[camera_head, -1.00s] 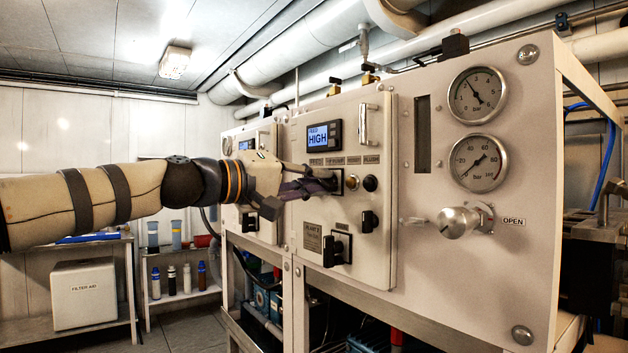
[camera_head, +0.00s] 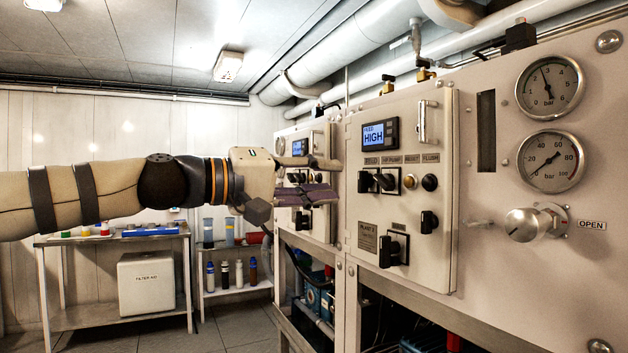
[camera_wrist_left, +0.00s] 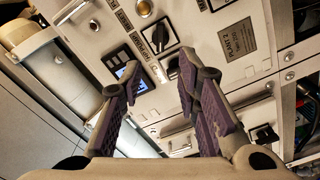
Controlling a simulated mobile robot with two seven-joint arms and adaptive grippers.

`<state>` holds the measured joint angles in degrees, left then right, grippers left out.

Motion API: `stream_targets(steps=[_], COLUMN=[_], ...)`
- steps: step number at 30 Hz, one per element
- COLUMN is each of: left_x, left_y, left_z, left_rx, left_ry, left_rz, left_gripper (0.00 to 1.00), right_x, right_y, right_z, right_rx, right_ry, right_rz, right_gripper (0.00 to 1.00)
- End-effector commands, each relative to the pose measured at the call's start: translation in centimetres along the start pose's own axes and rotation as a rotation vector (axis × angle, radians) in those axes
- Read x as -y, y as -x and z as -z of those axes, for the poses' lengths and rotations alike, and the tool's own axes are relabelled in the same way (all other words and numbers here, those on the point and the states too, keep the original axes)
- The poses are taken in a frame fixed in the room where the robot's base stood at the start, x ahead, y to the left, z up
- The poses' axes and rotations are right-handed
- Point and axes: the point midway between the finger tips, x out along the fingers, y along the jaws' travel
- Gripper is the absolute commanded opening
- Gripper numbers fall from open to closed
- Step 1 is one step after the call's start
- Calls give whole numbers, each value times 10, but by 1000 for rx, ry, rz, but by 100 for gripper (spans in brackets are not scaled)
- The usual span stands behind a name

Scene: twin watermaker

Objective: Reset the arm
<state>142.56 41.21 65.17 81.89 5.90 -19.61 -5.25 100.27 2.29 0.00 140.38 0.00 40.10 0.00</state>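My left gripper (camera_head: 334,180) is open and empty in front of the watermaker panel, left of the switches on the near panel. In the left wrist view its two purple-padded fingers (camera_wrist_left: 160,68) stand apart with nothing between them. Lower black knobs (camera_head: 394,249) sit beneath. My right gripper is in neither view.
Two round gauges (camera_head: 550,86) and a silver valve knob (camera_head: 534,223) marked OPEN are on the right. A farther panel (camera_head: 318,215) stands behind my gripper. Shelves (camera_head: 110,243) with a FILTER AID box (camera_head: 146,284) and bottles (camera_head: 239,273) are at the left. Pipes run overhead.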

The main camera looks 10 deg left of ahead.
Motion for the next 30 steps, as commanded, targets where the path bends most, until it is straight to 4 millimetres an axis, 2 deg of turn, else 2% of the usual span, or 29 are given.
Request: stream_targets(steps=[3,6,17,20,23,24,26,27,29,30], left_x=[0,0,0,15,69,99,146,176,219,246], left_y=[17,22,22,14,-7,-16,-24,-26,-23,-18], left_z=[0,0,0,-11,-49,-72,-112,-139,-181,-210], left_rx=[0,0,0,17,68,97,143,174,222,256], left_ry=[0,1,1,11,48,67,94,110,132,144], left_rz=[-1,0,0,26,123,178,265,322,408,464], left_gripper=[30,30,30,30,30,30,30,30,30,30], right_x=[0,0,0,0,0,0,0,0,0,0], right_y=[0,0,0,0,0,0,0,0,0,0], right_z=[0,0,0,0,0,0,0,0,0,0], right_rx=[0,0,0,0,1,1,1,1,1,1], right_ry=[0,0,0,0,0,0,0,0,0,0], right_rz=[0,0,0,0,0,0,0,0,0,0], right_gripper=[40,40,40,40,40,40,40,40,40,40])
